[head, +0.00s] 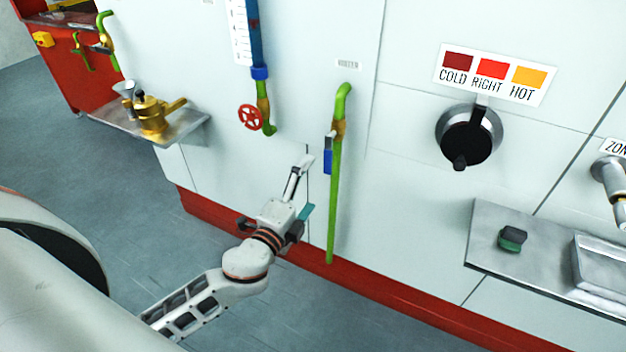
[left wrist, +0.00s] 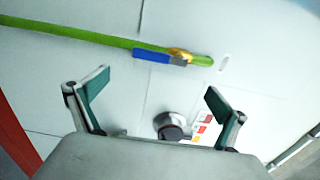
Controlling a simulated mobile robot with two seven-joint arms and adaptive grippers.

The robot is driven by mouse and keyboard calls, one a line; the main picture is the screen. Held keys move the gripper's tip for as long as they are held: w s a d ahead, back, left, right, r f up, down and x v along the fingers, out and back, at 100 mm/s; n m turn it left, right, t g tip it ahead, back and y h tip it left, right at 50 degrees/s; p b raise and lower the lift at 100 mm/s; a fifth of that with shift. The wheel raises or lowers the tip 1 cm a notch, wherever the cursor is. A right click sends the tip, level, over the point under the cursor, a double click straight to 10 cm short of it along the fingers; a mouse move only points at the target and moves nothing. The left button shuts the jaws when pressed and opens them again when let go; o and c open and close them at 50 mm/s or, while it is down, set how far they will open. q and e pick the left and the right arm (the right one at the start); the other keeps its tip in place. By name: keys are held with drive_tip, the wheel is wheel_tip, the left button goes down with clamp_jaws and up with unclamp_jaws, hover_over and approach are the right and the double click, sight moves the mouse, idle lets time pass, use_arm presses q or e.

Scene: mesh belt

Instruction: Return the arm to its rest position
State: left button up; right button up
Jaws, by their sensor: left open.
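My left gripper (head: 301,178) is in front of the white machine wall, just left of the green pipe (head: 336,200) with its blue-handled valve (head: 328,160). In the left wrist view its two fingers (left wrist: 152,102) stand wide apart with nothing between them. The green pipe (left wrist: 80,34) and the blue valve handle (left wrist: 152,57) lie beyond the fingertips there, apart from them as far as I can tell. My right gripper is not in view.
A black round knob (head: 467,140) sits under a COLD, RIGHT, HOT label (head: 494,74). A metal shelf (head: 482,258) bears a dark green object (head: 512,238). A left shelf (head: 190,126) holds a brass pot (head: 150,115). A red handwheel (head: 249,117) is on the wall. Floor at left is clear.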

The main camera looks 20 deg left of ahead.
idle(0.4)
use_arm(q)
drive_tip(key=s+d+f+n+g+h, duration=0.1)
drive_tip(key=s+d+f+n+g, duration=0.1)
drive_tip(key=s+f+n, duration=0.5)
drive_tip(key=s+d+f+n+g+h, duration=0.1)
drive_tip(key=s+d+f+n+g, duration=0.2)
drive_tip(key=s+f, duration=1)
wheel_tip(320, 180, down, 5)
drive_tip(key=n+g, duration=0.2)
drive_tip(key=n, duration=0.2)
drive_tip(key=shift+s+d+f, duration=0.2)
drive_tip(key=shift+s+d, duration=0.1)
drive_tip(key=shift+s, duration=0.05)
